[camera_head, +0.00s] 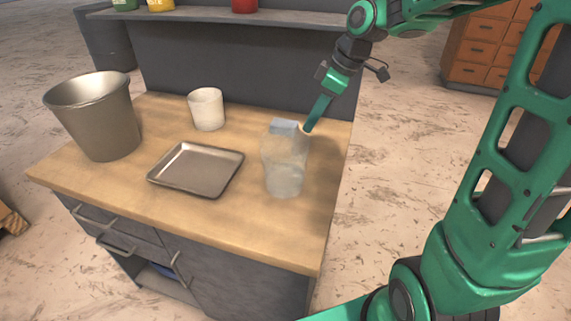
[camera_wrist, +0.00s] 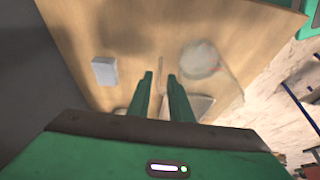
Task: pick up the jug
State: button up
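The jug (camera_head: 284,170) is clear and stands upright on the wooden bench top, near its right end. In the wrist view the jug (camera_wrist: 200,60) shows faintly as a round outline right of the fingers. My gripper (camera_head: 306,128) points down at the jug's upper right side, from behind it. In the wrist view my gripper (camera_wrist: 161,76) has its two green fingers apart, with a thin pale strip in line with the gap. This may be the jug's handle; I cannot tell whether it lies between the fingers or below them.
A small grey box (camera_head: 286,127) is behind the jug; it also shows in the wrist view (camera_wrist: 105,70). A metal tray (camera_head: 196,169) lies left of the jug. A white cup (camera_head: 206,109) and a metal bucket (camera_head: 95,117) stand farther left. A dark panel (camera_head: 230,70) rises behind.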

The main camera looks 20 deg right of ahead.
aim_at(296, 146)
jog(key=x, duration=1)
jog(key=shift+w+a+f, duration=0.15)
jog(key=shift+a+f, duration=0.05)
jog(key=shift+f, duration=0.05)
grip_shut()
dwell(1.2)
